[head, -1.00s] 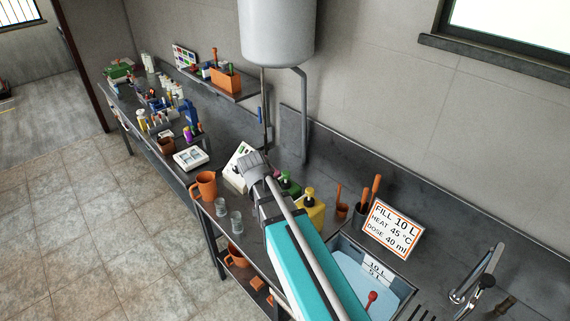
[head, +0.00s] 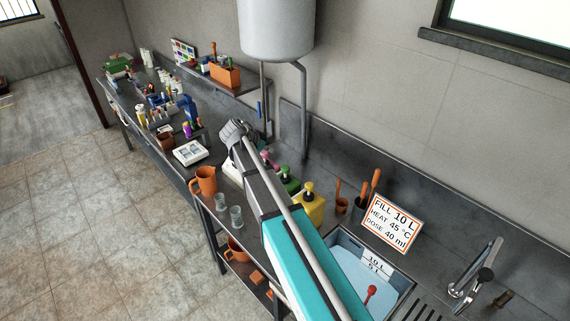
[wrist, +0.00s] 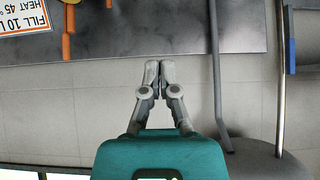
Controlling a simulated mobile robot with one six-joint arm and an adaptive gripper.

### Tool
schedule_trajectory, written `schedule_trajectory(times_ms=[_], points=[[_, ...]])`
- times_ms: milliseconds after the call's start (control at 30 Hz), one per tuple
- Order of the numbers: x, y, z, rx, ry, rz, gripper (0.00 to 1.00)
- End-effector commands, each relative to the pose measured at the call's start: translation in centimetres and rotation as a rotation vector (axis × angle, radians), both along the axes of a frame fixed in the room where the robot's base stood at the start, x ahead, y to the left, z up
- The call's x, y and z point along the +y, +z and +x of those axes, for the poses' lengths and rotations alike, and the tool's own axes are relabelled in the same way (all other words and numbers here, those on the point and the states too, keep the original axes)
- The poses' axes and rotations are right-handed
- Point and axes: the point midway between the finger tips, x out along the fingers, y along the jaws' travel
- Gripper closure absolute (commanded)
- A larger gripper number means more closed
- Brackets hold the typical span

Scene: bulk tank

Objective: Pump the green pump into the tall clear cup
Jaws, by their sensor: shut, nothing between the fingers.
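The green pump bottle (head: 289,187) stands on the counter, partly covered by my arm in the head view. A yellow pump bottle (head: 309,212) stands to its right and a pink-topped pump (head: 268,160) behind it to its left. Two clear cups, one (head: 220,202) and another (head: 236,217), stand near the counter's front edge; I cannot tell surely which is taller. My gripper (head: 233,130) is raised beyond the pumps, touching none of them. In the wrist view my gripper (wrist: 160,72) is shut and empty, with the wall and counter edge beyond it.
An orange jug (head: 204,182) stands left of the cups. A sign (head: 392,227) and a water-filled basin (head: 362,280) are at the right. A tank (head: 277,28) with pipes (head: 304,115) hangs over the counter. A blue handle (wrist: 291,54) shows in the wrist view.

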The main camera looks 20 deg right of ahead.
Motion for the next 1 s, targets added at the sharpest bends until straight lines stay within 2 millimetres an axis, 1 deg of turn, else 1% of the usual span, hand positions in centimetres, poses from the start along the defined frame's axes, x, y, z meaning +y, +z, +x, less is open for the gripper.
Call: schedule_trajectory(times_ms=[267,467,667,1000], points=[[0.0,-0.1,0.0,0.001,0.002,0.002,1.00],[-0.3,-0.7,0.2,0.002,0.001,0.001,1.00],[-1.3,-1.9,0.6,0.003,0.002,0.001,1.00],[-3.6,-4.5,1.6,0.002,0.002,0.003,1.00]])
